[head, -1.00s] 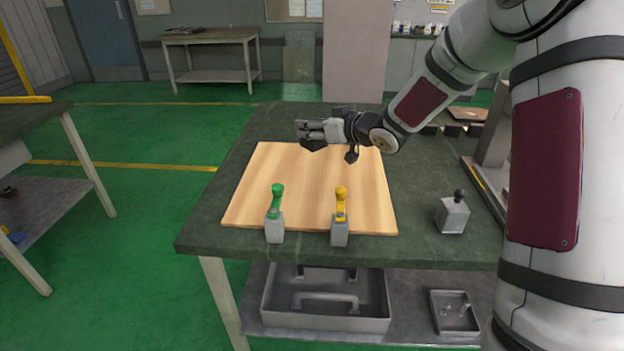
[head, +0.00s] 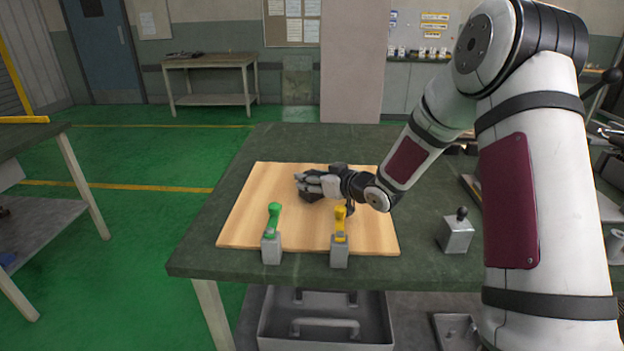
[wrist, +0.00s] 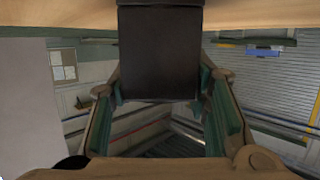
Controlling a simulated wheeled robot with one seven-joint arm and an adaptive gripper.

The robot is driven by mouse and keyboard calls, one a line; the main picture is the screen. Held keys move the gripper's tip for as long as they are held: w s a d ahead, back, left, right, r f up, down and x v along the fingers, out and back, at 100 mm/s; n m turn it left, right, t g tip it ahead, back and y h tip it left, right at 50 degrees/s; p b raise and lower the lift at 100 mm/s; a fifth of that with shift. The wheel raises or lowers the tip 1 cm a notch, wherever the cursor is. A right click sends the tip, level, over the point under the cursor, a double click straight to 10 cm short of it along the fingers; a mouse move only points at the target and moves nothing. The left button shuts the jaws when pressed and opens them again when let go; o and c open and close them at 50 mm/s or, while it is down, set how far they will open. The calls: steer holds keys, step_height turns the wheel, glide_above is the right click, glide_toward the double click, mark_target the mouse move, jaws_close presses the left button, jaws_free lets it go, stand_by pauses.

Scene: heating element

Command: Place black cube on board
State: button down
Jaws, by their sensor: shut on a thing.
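The light wooden board (head: 245,215) lies flat on the dark green table top. My gripper (head: 304,186) is low over the board's far middle part, with its fingers pointing left. It is shut on the black cube (head: 309,197), which is partly hidden by the fingers in the head view. In the wrist view the black cube (wrist: 160,52) fills the space between the two fingers, and the board (wrist: 60,18) spans the top of the picture close to it. I cannot tell whether the cube touches the board.
A grey block with a green handle (head: 273,220) and one with a yellow handle (head: 340,222) stand at the board's near edge. A grey block with a black knob (head: 457,232) stands to the right. The board's left part is clear.

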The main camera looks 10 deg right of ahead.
steer(key=shift+f, duration=0.1)
steer(key=c, duration=0.9)
jaws_free()
steer(key=shift+o, duration=0.2)
